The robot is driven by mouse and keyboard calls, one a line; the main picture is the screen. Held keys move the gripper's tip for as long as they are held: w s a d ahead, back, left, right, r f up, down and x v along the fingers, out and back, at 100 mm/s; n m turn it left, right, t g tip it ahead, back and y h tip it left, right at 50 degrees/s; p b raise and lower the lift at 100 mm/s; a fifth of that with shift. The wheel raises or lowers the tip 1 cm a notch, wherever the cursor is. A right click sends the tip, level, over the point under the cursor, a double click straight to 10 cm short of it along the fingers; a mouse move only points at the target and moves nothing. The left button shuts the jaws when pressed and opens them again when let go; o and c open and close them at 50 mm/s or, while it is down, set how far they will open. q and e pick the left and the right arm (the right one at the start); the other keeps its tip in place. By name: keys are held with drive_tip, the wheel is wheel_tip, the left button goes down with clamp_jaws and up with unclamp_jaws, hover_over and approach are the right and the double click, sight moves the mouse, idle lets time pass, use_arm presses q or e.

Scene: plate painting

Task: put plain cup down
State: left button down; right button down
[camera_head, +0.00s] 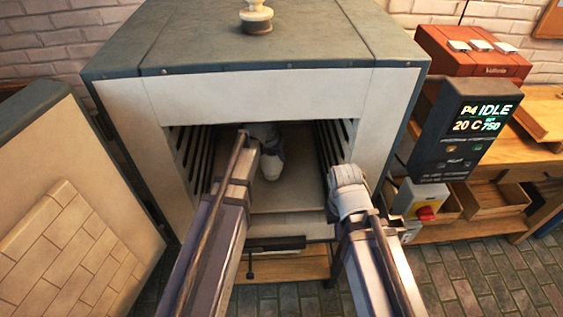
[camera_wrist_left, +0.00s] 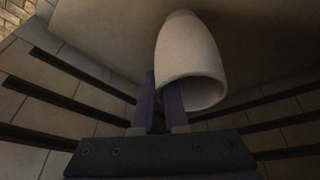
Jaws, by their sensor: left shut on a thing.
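The plain white cup (camera_head: 272,167) is inside the open kiln, narrow end down in the head view, above or on the pale kiln shelf (camera_head: 290,198). I cannot tell whether it touches the shelf. My left gripper (camera_head: 273,150) reaches into the kiln and is shut on the cup near its rim. In the left wrist view, the two fingers (camera_wrist_left: 160,108) meet the cup (camera_wrist_left: 188,58) at its left edge, with its open mouth facing the camera. My right gripper (camera_head: 345,178) is at the right side of the kiln opening, apart from the cup; its fingers are hidden.
The kiln (camera_head: 245,98) has slotted side walls, also seen as dark rails (camera_wrist_left: 75,70) in the left wrist view. Its door (camera_head: 75,230) stands open at left. A control box (camera_head: 461,128) reading IDLE and 20 C hangs at right. Shelf room shows in front of the cup.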

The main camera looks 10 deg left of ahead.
use_arm(q)
drive_tip(key=shift+f, duration=0.55)
drive_tip(key=shift+r, duration=0.15)
use_arm(e)
drive_tip(key=shift+f, duration=0.45)
use_arm(q)
drive_tip(key=shift+a, duration=0.1)
drive_tip(key=c, duration=0.9)
unclamp_jaws()
drive_tip(key=shift+c, duration=0.2)
use_arm(e)
drive_tip(key=shift+f, duration=0.15)
